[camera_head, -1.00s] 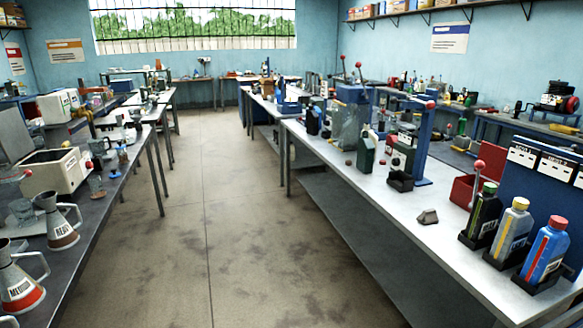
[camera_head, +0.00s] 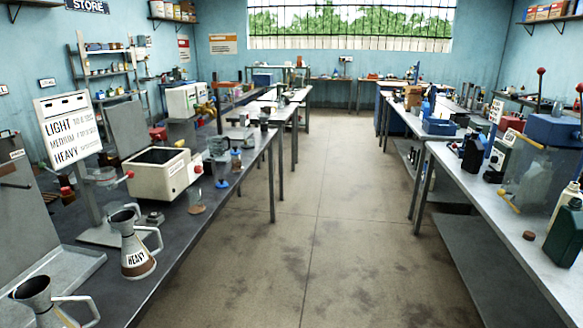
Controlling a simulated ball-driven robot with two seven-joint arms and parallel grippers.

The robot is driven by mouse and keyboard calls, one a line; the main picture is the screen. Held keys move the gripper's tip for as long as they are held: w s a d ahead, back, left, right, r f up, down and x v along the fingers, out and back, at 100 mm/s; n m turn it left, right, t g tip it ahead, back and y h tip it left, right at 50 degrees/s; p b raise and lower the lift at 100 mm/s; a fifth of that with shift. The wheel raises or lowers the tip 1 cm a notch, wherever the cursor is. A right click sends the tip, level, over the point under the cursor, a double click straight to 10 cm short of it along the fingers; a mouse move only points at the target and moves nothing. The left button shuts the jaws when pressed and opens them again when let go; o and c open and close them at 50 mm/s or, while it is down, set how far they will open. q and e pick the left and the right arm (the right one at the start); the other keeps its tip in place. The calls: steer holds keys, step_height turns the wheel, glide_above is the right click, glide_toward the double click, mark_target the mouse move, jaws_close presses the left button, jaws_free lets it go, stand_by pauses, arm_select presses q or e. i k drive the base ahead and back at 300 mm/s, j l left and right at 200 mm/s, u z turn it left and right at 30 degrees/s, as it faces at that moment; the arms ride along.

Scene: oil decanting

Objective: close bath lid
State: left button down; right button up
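The bath looks to be the cream box (camera_head: 142,182) on the left bench, with a dark open top. A grey flat panel (camera_head: 127,128) stands upright at its back left edge and appears to be its raised lid. The hinge is too small to make out. A red knob (camera_head: 129,175) on a thin rod shows at the box's front left. Neither of my grippers is in view.
The left bench (camera_head: 190,235) also holds a HEAVY jug (camera_head: 136,250), a second jug (camera_head: 38,300), a sign (camera_head: 72,130) and glassware in front of the bath. The floor aisle (camera_head: 290,245) is clear. A right bench (camera_head: 480,195) holds bottles and a blue device.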

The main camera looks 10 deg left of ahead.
mark_target(126, 122)
steer(key=i, duration=1.85)
steer(key=i+u, duration=0.3)
steer(key=i, duration=0.25)
steer(key=i+l+u, duration=0.15)
steer(key=i+u, duration=0.15)
steer(key=i, duration=0.2)
